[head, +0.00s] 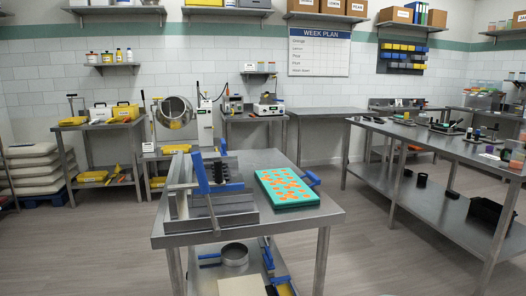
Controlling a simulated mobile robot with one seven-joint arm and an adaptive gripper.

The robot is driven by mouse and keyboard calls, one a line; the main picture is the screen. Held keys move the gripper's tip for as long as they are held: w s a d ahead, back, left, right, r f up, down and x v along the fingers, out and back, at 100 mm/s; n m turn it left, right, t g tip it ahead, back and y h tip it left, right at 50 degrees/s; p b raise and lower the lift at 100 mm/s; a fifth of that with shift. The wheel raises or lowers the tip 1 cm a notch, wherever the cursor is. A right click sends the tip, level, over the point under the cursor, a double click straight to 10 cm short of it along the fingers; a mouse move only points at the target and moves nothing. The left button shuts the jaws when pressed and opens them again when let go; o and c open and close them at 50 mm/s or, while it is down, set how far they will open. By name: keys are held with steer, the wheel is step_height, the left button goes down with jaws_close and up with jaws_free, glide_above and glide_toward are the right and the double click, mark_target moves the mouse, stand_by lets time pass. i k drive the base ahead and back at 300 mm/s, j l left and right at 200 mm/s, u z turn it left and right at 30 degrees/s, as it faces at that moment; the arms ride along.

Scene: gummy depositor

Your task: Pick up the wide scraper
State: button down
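My gripper is not in view. I cannot pick out the wide scraper for certain. A blue-handled piece (311,178) lies at the right edge of the teal mold (295,203) on the near steel table (318,216); its far part is hard to make out. The mold holds several orange shapes. More blue-handled tools (268,258) are on the table's lower shelf, partly hidden by the top. A steel depositor frame (228,214) with blue parts stands on the left of the table top.
A round steel sieve (234,254) with a blue handle and a pale board (242,286) are on the lower shelf. A long steel bench (435,141) with small items stands at right. Clear floor (380,245) lies between it and the near table.

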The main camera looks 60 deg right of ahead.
mark_target(224, 152)
steer(key=z, duration=1.5)
